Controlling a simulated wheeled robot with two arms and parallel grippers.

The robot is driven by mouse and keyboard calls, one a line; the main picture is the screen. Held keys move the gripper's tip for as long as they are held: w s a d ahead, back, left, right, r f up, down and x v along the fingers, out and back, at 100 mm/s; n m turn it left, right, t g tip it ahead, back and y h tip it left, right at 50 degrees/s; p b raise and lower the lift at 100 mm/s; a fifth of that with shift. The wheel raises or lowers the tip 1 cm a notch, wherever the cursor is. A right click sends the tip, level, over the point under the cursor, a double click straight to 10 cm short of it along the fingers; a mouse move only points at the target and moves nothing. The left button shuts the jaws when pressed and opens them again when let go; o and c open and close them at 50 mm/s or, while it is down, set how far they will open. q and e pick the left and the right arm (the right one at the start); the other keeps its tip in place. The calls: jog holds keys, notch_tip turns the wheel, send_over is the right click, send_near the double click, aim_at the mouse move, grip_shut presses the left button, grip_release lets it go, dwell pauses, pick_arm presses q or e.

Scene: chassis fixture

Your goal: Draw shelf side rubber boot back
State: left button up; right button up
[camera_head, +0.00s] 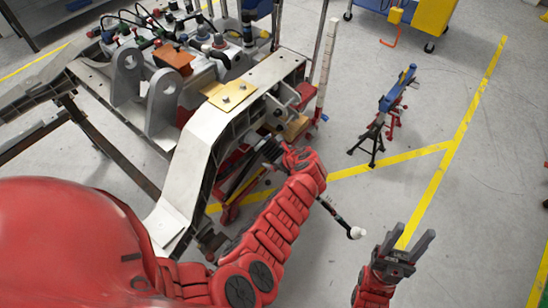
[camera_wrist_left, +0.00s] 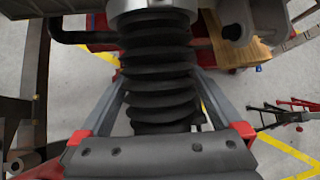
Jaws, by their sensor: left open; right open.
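The rubber boot (camera_wrist_left: 158,65) is a black, ribbed bellows in the left wrist view. Its upper end meets a grey metal collar (camera_wrist_left: 152,8). My left gripper (camera_wrist_left: 159,84) is open, with one grey finger on each side of the boot. I cannot tell whether the fingers touch it. The gripper's body hides the boot's lower end. In the head view my left gripper (camera_head: 262,150) reaches in under the grey chassis frame (camera_head: 195,150), and the boot cannot be made out there. My right gripper (camera_head: 408,243) is open and empty above the floor at the lower right.
A dark rod with a white end (camera_head: 356,232) sticks out past my left forearm. A blue-topped stand (camera_head: 397,90) with black legs is on the floor to the right. A yellow and blue cart (camera_head: 432,15) is at the back. Floor around my right gripper is clear.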

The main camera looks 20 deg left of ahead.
pick_arm(q)
jog(key=shift+a+f, duration=0.15)
jog(key=shift+f, duration=0.1)
